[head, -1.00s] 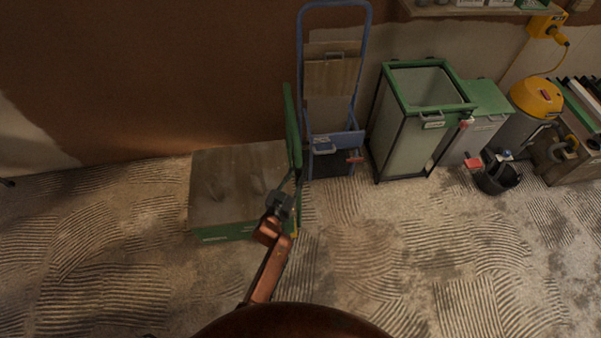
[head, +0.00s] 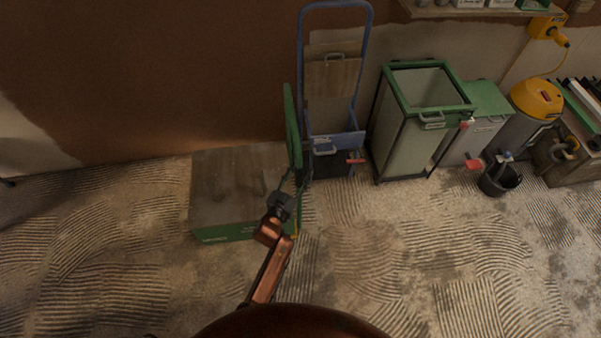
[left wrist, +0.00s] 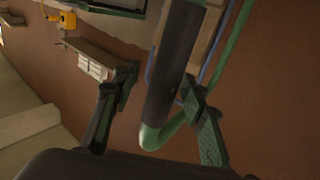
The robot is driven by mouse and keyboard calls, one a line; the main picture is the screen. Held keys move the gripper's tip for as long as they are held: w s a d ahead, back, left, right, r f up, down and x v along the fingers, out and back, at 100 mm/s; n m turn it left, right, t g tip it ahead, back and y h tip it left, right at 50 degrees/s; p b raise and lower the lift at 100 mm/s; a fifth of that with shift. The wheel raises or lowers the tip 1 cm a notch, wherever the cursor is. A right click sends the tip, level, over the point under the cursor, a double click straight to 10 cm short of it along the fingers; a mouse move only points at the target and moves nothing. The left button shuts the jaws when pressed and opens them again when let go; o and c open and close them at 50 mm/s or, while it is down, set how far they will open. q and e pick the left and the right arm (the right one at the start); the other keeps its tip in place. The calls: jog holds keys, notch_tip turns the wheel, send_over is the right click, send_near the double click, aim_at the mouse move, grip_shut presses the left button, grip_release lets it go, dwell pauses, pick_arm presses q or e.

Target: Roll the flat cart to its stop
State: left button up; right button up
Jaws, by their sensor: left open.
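The flat cart (head: 232,185) stands on the floor at left of centre in the head view, with a brown deck and green sides. Its upright green handle (head: 292,125) rises at the deck's right end. My left gripper (head: 296,186) is at the handle's near side. In the left wrist view, the handle's dark-sleeved bar (left wrist: 174,75) with a green bend lies between the two spread fingers of my left gripper (left wrist: 158,112). A gap shows on the left of the bar; contact on the right is unclear. No stop can be made out. My right gripper is out of view.
A blue hand truck (head: 335,138) stands just right of the handle. A green-framed bin (head: 405,135), a grey-green box (head: 480,125), a black bucket (head: 500,180) and a yellow-topped vacuum (head: 537,98) line the wall. The combed floor (head: 390,260) in front is clear.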

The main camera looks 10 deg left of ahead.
pick_arm(q)
jog(key=v, duration=1.2)
